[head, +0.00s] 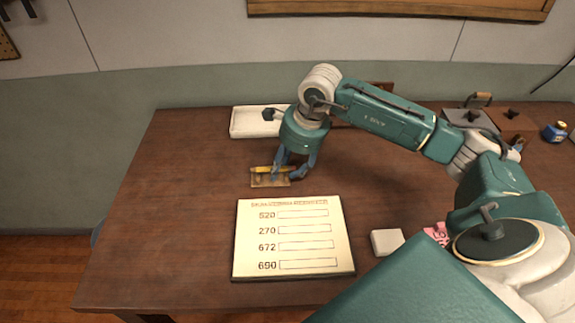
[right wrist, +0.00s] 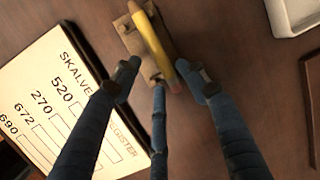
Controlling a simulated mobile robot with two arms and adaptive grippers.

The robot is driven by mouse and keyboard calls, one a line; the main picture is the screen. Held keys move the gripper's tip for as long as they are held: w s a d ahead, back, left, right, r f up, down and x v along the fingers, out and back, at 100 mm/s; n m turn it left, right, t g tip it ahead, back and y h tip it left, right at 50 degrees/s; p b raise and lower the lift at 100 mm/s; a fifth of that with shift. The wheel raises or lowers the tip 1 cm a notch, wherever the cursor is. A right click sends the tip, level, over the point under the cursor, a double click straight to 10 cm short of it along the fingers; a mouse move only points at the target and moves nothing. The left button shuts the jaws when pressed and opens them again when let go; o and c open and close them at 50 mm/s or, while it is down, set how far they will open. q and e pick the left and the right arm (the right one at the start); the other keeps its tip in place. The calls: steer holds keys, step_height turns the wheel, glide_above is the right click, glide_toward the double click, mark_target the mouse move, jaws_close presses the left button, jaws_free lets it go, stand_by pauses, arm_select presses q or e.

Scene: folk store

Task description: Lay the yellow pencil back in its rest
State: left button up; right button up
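The yellow pencil (head: 262,169) is at the small wooden rest (head: 268,183), which stands on the table just behind the sign board. In the right wrist view the pencil (right wrist: 153,42) lies lengthwise over the rest (right wrist: 128,36), its pink eraser end toward my fingers and past the rest's near end. I cannot tell whether it is fully seated. My right gripper (head: 286,174) is low over the rest's right end. In the wrist view its blue fingers (right wrist: 164,76) are spread, with the pencil's eraser end between them and gaps on both sides. My left gripper is not in view.
A cream board with numbered lines (head: 294,238) lies in front of the rest. A white tray (head: 258,122) is behind it. A white block (head: 387,242) and a pink item (head: 437,233) are to the right. A blue bottle (head: 555,132) stands far right. The table's left side is clear.

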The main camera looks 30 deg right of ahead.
steer(key=shift+x, duration=0.8)
steer(key=shift+a+r, duration=0.1)
steer(key=shift+a, duration=0.05)
steer(key=shift+r, duration=0.15)
steer(key=shift+r, duration=0.15)
steer(key=v, duration=1.2)
steer(key=shift+w, duration=0.15)
